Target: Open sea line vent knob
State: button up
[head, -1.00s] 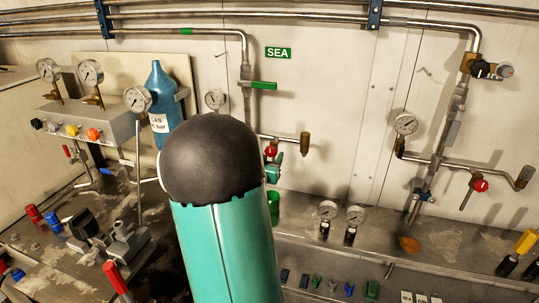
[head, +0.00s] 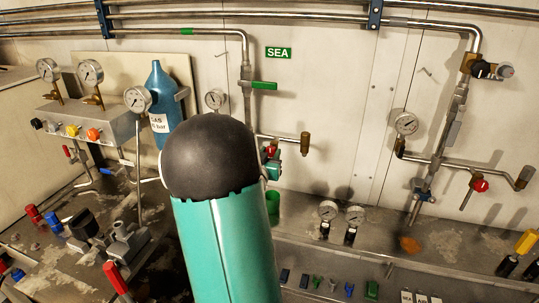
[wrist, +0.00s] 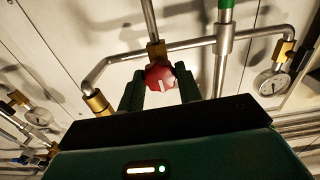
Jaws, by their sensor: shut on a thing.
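The red vent knob (wrist: 160,78) sits on a brass fitting on the sea line and carries a white mark on its face. In the wrist view my gripper (wrist: 158,86) has a dark green finger on each side of it and is shut on it. In the head view the red knob (head: 270,150) shows only partly, below the green SEA sign (head: 278,53). My gripper (head: 274,165) is at the knob there, largely hidden behind my arm.
A green lever (head: 263,86) is on the pipe above the knob. A brass end fitting (head: 305,143) is close on the right. A gauge (head: 215,99) and a blue bottle (head: 165,105) stand left. Another red knob (head: 480,185) is far right.

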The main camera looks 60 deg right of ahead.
jog(key=n, duration=0.4)
jog(key=shift+n, duration=0.4)
jog(key=n, duration=0.4)
jog(key=shift+n, duration=0.3)
jog(key=n, duration=0.5)
jog(key=shift+w, duration=0.1)
jog(key=shift+n, duration=2.1)
jog(key=o, duration=1)
jog(key=shift+a, duration=0.15)
